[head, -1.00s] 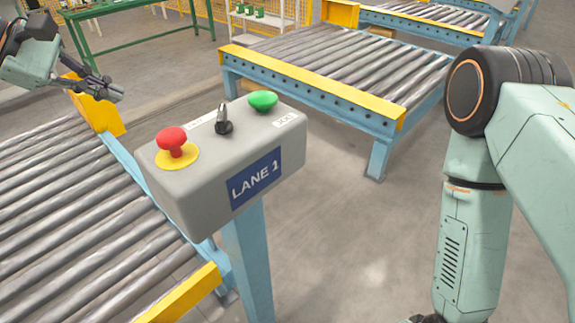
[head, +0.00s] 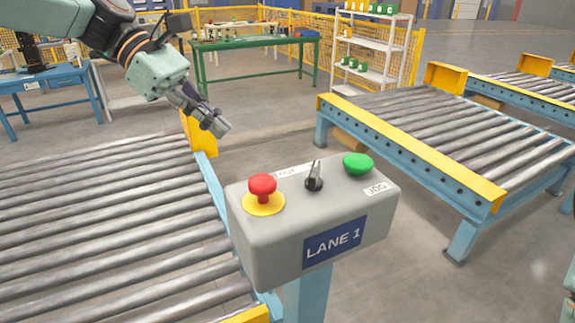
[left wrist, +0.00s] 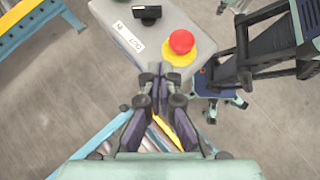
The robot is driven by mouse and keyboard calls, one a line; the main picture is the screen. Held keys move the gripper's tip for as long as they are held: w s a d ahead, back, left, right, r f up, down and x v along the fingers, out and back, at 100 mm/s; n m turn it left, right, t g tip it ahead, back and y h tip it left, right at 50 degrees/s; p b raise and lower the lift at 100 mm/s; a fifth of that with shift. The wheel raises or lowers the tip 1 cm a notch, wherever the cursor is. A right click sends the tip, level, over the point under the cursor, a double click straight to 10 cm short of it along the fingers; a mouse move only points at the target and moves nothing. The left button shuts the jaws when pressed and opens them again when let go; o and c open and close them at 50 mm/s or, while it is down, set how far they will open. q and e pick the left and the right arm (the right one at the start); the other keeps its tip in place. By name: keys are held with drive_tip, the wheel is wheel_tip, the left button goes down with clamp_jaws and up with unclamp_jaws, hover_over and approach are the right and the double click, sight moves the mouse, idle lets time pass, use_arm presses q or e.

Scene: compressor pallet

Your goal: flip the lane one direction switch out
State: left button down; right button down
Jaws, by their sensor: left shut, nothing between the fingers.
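The grey lane one control box (head: 310,225) stands on a blue post, with a "LANE 1" label on its front. The black direction switch (head: 314,178) sits on its top between a red mushroom button (head: 263,188) and a green button (head: 358,164). The switch (left wrist: 147,14) also shows at the top of the left wrist view, with the red button (left wrist: 182,42) to its right. My left gripper (head: 217,127) is shut and empty, above and behind the box, apart from the switch. In the head view my right gripper does not show.
A roller conveyor (head: 100,220) with yellow end stops lies left of the box. Another roller conveyor (head: 440,130) stands to the right. A green table (head: 250,42) and white shelves (head: 365,50) are at the back. The floor between the conveyors is clear.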

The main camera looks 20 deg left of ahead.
use_arm(q)
approach(308, 187)
drive_tip(key=f, duration=0.2)
drive_tip(key=w+f, duration=0.1)
drive_tip(key=f, duration=0.1)
drive_tip(key=shift+a+b, duration=0.35)
drive_tip(key=shift+b, duration=0.05)
drive_tip(key=d, duration=0.1)
drive_tip(key=w+d, duration=0.1)
drive_tip(key=d, duration=0.1)
drive_tip(key=shift+d+f, duration=0.25)
drive_tip(key=shift+d, duration=0.05)
drive_tip(key=shift+s+d+r, duration=0.2)
drive_tip(key=shift+s+d, duration=0.25)
drive_tip(key=shift+w+d+f, duration=0.15)
drive_tip(key=shift+w+d, duration=0.05)
drive_tip(key=shift+w, duration=0.2)
